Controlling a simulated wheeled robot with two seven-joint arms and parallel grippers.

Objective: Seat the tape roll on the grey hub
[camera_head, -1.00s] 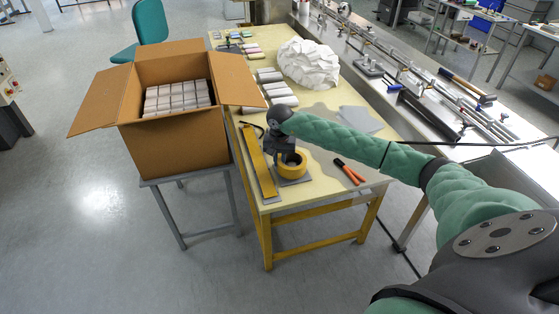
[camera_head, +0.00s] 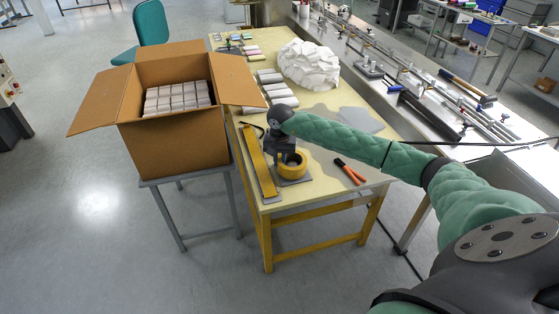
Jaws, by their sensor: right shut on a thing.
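The yellow tape roll (camera_head: 292,166) is near the front edge of the yellow table, over a flat grey plate (camera_head: 297,181). My right gripper (camera_head: 286,157) comes down from above and is shut on the roll's wall at its far left side. The grey hub itself is not clearly visible; the roll and gripper cover the middle of the plate. I cannot tell whether the roll is around the hub or resting above it. My left gripper is not in view.
A long yellow bar (camera_head: 258,163) lies just left of the roll. Orange-handled pliers (camera_head: 350,171) lie to the right. An open cardboard box (camera_head: 178,145) of white packs stands on a stand at left. A crumpled white heap (camera_head: 308,64) and small packs lie further back.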

